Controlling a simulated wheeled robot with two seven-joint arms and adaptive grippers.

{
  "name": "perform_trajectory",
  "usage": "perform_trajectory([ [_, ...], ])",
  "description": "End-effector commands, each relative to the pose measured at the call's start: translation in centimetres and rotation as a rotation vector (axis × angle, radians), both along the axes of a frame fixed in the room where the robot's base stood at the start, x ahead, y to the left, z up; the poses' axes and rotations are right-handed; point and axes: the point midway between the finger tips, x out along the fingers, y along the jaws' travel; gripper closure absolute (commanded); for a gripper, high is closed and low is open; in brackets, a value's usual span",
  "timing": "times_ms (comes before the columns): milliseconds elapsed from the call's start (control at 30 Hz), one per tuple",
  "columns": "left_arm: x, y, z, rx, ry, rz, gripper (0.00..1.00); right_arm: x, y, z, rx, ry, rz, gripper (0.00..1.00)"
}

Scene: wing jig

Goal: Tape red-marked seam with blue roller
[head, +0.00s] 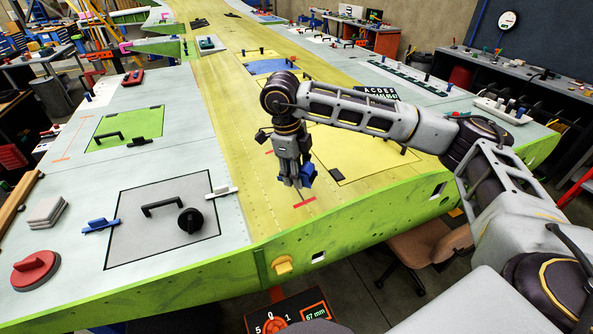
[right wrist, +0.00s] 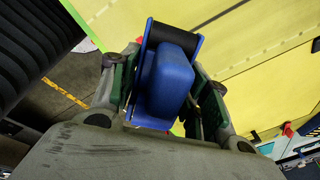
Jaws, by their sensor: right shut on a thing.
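My right gripper (head: 294,180) is shut on the blue roller (head: 307,176), above the yellow strip of the wing near its green front edge. In the right wrist view the blue roller (right wrist: 170,80) sits between the two fingers, its dark roll at the far end. Red marks lie on the yellow surface: a short red bar (head: 304,201) just below the gripper near the edge, and another small mark partly hidden behind the gripper. Whether the roller touches the surface is hard to tell. My left gripper is not in view.
A grey access panel (head: 130,230) with a handle and a black knob (head: 190,220) lies at left. A red round tool (head: 36,270), a blue-handled tool (head: 101,225) and grey pads (head: 46,211) are near the left edge. A chair (head: 425,240) stands below the wing.

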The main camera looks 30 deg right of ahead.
Motion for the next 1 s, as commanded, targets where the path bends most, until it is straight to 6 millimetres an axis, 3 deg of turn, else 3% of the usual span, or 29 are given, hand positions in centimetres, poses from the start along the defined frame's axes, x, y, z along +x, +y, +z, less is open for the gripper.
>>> perform_trajectory([
  [467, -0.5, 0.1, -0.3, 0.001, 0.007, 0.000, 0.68, 0.0, -0.1, -0.5, 0.001, -0.001, 0.000, 0.73],
  [1000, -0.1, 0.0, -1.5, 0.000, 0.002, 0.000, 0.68, -0.1, -0.7, -4.1, -0.001, 0.001, -0.001, 0.73],
])
